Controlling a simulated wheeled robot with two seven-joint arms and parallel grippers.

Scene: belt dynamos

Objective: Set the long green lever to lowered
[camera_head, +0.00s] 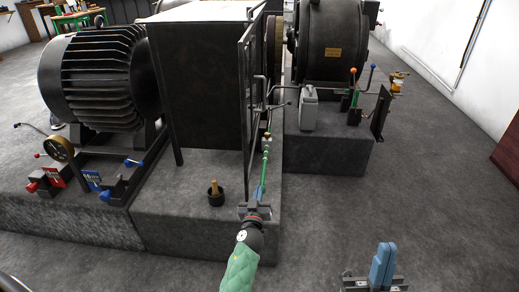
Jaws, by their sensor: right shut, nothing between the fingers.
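A long green lever (265,160) stands at the front right edge of the middle concrete plinth, beside the dark mesh guard. It runs nearly straight up the picture, with a brass-coloured piece near its top. My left gripper (259,194) is at the lower end of this lever, its blue fingers overlapping it in the view. I cannot tell whether the fingers touch the lever or are closed around it. My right gripper (383,262) is shut and empty, pointing up over the bare floor at the lower right, well away from the lever.
A ribbed dark motor (100,75) with red and blue handles stands left, next to a large black box (197,85). Right, a grey canister (309,108) and smaller levers stand near a dark machine (333,45). Floor is clear right.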

